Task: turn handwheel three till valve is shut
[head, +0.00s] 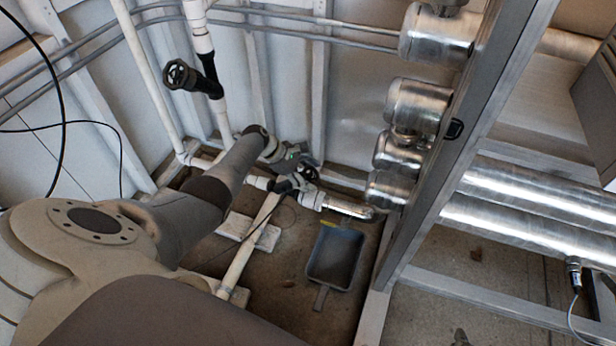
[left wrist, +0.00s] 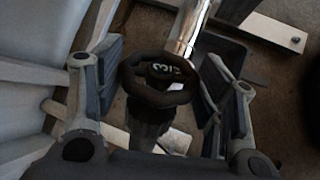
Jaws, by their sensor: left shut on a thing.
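Handwheel three is a small black ring wheel (left wrist: 160,78) with a pale "3" mark on its hub, near the middle of the left wrist view. In the head view it is a small dark shape (head: 308,173) low among the pipes, partly hidden by my gripper. My left gripper (head: 298,166) reaches down to it from the left. How far the valve is turned cannot be told. My right gripper is not in view.
Another black handwheel (head: 178,75) sits on a white pipe at the upper left. A grey dustpan-like tray (head: 335,258) lies on the floor. A metal frame post (head: 455,150) and silver cylinders (head: 412,107) stand to the right. White pipes and wall struts crowd the arm.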

